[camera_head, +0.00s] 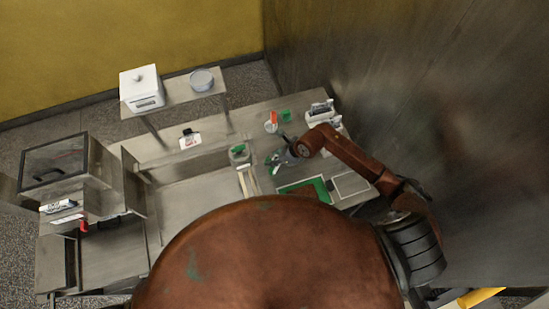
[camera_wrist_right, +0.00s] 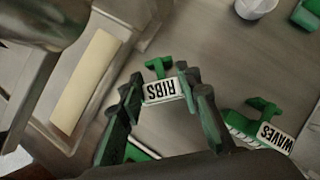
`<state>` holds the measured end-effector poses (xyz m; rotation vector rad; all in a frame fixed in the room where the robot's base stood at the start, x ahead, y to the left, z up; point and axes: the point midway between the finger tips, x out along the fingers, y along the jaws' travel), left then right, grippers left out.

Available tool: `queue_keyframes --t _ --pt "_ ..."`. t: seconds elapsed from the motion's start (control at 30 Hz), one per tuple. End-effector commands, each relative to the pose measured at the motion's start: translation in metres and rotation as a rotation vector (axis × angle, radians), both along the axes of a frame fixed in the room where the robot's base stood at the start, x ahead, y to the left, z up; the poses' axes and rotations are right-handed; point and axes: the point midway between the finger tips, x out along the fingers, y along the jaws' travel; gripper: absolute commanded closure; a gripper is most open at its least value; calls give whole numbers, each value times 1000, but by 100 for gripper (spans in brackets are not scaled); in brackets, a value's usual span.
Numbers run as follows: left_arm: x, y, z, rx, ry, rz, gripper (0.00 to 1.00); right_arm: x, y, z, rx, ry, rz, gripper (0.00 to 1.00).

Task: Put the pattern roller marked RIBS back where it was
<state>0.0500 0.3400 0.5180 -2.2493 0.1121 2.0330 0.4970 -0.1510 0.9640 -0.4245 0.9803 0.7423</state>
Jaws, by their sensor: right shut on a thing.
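The roller marked RIBS (camera_wrist_right: 162,88) shows in the right wrist view, with a white label and a green handle part. It sits between the fingertips of my right gripper (camera_wrist_right: 165,92), which is shut on it. In the head view my right gripper (camera_head: 281,158) is over the worktop, left of the dark wall; the roller is too small to make out there. I cannot tell whether the roller touches the surface below. A second roller marked WAVES (camera_wrist_right: 270,133), green with a white label, lies to the right of the gripper in the wrist view. My left gripper is not in view.
A green-bordered tray (camera_head: 325,186) and a pale mesh panel (camera_head: 351,184) lie in front of the gripper. A jar (camera_head: 239,154) stands left, a red-and-white item (camera_head: 271,122) and a green block (camera_head: 286,116) behind. A cream bar (camera_wrist_right: 84,82) lies left in the wrist view.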

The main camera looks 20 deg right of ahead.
Motion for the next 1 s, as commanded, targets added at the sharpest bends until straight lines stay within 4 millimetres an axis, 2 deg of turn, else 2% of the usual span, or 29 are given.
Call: queue_keyframes --t 0.1,0.17,0.23,0.3,0.43,0.47,0.5,0.7,1.0 --pt "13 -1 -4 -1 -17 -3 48 0 0 -6 -1 1 0 90" --pt "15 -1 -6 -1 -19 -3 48 -1 -1 -8 -2 2 0 90" --pt "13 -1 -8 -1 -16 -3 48 -1 -1 -11 -4 3 0 90" --pt "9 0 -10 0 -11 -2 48 -2 -1 -14 -4 6 0 97" --pt "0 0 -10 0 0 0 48 -3 -2 -16 -6 10 -1 97" --pt "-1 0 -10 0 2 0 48 -4 -2 -17 -8 12 -1 67" --pt "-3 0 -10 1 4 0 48 -5 -3 -17 -8 13 0 64" --pt "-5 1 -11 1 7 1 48 -6 -3 -19 -10 17 -1 51" --pt "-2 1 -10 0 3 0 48 -6 -2 -18 -8 15 0 51"
